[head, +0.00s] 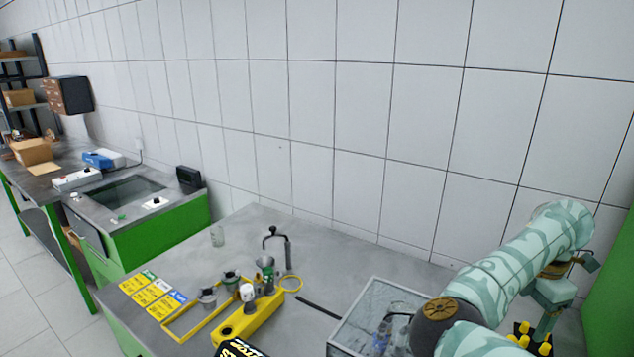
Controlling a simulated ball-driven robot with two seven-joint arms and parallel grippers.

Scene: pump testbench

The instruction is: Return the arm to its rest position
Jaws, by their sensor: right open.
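My right arm, in a teal camouflage cover, comes in at the lower right of the head view, rises and bends downward. My right gripper (543,328) hangs at its end, pointing down beside a group of yellow-capped items (523,328) at the right end of the grey table (330,262). It is open; I see nothing held in it, though its fingertips are small and partly unclear. My left gripper is not in view.
A clear-walled box (369,303) stands partly behind my arm. A tiled wall rises behind; a green panel (612,290) bounds the right. The table's back middle is clear.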

